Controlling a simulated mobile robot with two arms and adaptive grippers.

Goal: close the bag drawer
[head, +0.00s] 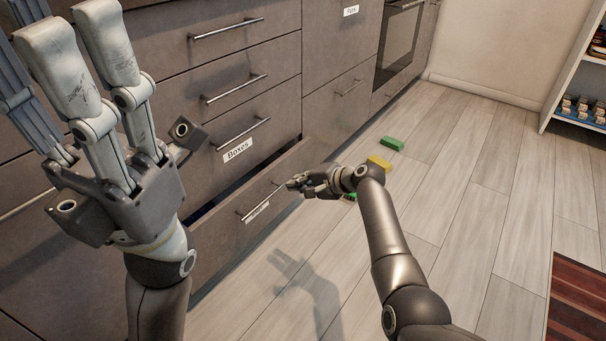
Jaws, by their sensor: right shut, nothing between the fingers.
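The lowest drawer (222,243) in the dark cabinet is pulled partly out, with a dark gap above its front. It has a long metal handle (258,204) and a small label too small to read. My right gripper (296,184) is shut and empty, just by the right end of that handle and the drawer front. I cannot tell whether it touches the drawer. My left gripper (75,60) is large at the left, fingers up and spread open, well apart from the drawer and hiding part of the cabinet.
The drawer labelled Boxes (236,150) above is shut. A green block (392,143) and a yellow block (379,162) lie on the floor; another green piece is partly behind my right wrist. An oven (398,40), a shelf (578,75) and a striped rug (578,300) stand farther off.

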